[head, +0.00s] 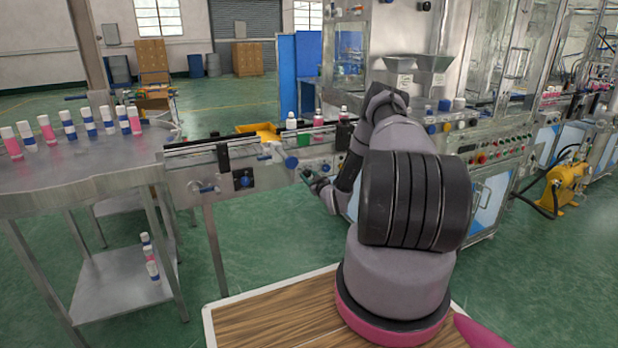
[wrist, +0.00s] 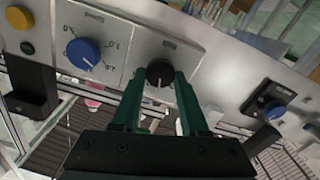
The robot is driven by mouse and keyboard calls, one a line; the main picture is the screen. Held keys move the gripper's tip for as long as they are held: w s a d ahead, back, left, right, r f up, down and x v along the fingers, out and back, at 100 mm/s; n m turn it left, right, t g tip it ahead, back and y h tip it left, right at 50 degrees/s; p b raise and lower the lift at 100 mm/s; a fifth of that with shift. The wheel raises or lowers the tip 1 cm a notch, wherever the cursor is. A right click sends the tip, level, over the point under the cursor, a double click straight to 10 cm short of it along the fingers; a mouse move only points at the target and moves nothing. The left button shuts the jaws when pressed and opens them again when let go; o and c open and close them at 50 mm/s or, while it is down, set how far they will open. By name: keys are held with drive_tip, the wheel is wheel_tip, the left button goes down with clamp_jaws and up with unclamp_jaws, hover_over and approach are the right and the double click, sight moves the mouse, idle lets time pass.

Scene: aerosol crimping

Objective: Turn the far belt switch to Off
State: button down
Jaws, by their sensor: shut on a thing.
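A black rotary knob (wrist: 160,73) with a pale pointer mark sits on a grey panel in the wrist view, with a small unreadable label above it. My gripper (wrist: 161,88) has its two green fingers on either side of this knob and is shut on it. In the head view my gripper (head: 312,178) is at the front of the conveyor, and the knob is hidden there. I cannot read the knob's set position.
A blue numbered dial (wrist: 84,53) and a yellow button (wrist: 19,17) are left of the knob in the wrist view. A blue switch on a black plate (wrist: 272,108) is at right. A steel table (head: 80,170) with several bottles stands left of the conveyor (head: 225,158).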

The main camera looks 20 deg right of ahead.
drive_tip(key=n, duration=0.6)
drive_tip(key=shift+a+f+n, duration=0.1)
drive_tip(key=shift+n, duration=0.3)
idle(0.4)
drive_tip(key=shift+c, duration=2.1)
unclamp_jaws()
drive_tip(key=s, duration=1.1)
drive_tip(key=shift+d, duration=0.2)
drive_tip(key=shift+w, duration=0.1)
